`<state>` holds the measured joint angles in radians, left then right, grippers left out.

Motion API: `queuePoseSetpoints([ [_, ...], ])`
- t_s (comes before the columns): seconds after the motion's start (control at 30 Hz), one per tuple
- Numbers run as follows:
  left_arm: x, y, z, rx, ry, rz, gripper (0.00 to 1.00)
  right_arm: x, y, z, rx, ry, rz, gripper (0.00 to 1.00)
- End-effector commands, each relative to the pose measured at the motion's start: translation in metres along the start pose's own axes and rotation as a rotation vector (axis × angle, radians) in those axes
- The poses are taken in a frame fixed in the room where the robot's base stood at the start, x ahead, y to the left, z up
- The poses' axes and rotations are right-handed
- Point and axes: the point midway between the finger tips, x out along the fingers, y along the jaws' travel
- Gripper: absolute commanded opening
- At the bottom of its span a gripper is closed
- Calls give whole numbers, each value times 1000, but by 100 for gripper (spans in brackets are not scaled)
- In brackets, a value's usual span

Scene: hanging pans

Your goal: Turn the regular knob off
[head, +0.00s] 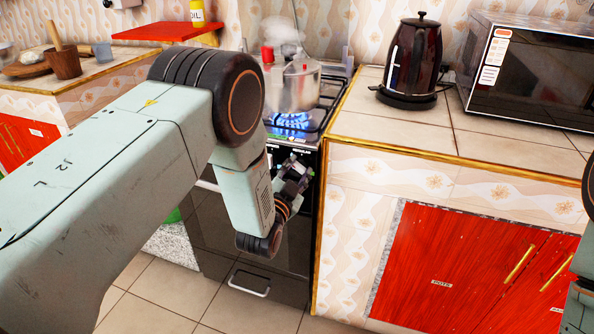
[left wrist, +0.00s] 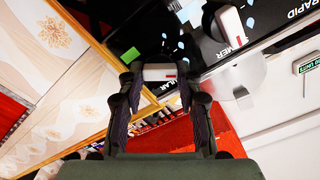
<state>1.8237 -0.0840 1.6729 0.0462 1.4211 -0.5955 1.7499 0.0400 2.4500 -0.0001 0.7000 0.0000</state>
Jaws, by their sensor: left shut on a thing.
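In the head view my left gripper (head: 292,178) is at the stove's front panel, and the knob there is too small and covered to make out. A blue flame (head: 290,121) burns under a steaming metal pot (head: 298,86). My right gripper is out of view.
Another pale knob (left wrist: 230,24) sits close by, near lettering that ends in "MER". A counter with a dark kettle (head: 412,60) and a microwave (head: 530,72) stands right of the stove (head: 262,236). Red cabinet doors (head: 450,262) are below; tiled floor is in front.

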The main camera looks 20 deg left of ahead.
Motion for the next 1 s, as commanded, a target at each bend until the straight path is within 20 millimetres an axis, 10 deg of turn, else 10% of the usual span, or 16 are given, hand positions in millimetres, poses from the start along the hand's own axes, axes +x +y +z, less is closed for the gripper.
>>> queuePoseSetpoints([
  [1.0,-1,2,3,562,-6,1,3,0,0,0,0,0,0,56],
])
